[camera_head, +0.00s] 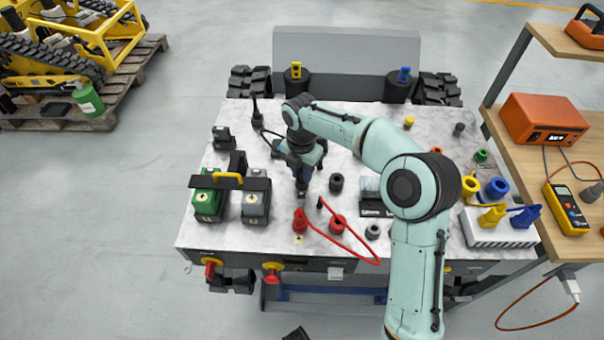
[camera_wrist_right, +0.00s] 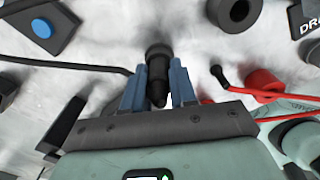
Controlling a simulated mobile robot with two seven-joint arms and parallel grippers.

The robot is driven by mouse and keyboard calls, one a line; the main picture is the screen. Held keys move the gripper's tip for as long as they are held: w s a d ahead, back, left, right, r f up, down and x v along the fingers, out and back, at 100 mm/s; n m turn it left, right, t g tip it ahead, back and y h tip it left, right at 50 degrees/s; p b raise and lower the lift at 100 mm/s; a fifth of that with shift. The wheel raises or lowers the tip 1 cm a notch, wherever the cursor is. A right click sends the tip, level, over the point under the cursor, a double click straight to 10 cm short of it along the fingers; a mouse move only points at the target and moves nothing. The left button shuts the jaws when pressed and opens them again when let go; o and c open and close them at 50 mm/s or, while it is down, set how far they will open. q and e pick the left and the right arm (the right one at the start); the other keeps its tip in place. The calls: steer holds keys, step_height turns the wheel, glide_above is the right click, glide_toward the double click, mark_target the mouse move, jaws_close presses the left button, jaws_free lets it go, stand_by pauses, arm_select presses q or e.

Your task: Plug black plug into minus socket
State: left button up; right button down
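My right gripper (camera_head: 302,168) points down over the middle of the workbench. In the wrist view its two blue fingers (camera_wrist_right: 157,85) stand closed around the black plug (camera_wrist_right: 158,82). A round black end (camera_wrist_right: 158,50) shows just beyond the fingertips; I cannot tell whether it is part of the plug or the minus socket beneath it. A black lead (camera_wrist_right: 85,66) runs in from the left towards the fingers. In the head view a dark piece (camera_head: 301,190) shows below the fingertips, with a red post (camera_head: 300,221) in front of it. My left gripper is not in view.
A red socket (camera_head: 337,223) and a red lead (camera_head: 348,249) lie just right of the gripper. A black ring (camera_head: 336,183) stands behind them. Green (camera_head: 208,205) and grey (camera_head: 256,206) batteries stand at left. A white block with yellow and blue plugs (camera_head: 497,232) is at right.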

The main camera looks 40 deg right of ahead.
steer(key=shift+r, duration=0.1)
steer(key=shift+r+p, duration=1.35)
steer(key=shift+r+p, duration=0.3)
steer(key=shift+p, duration=0.05)
step_height(320, 180, up, 3)
steer(key=p, duration=0.2)
steer(key=shift+p, duration=0.4)
steer(key=c, duration=1.4)
jaws_free()
steer(key=shift+f, duration=0.1)
steer(key=shift+c, duration=0.2)
jaws_close()
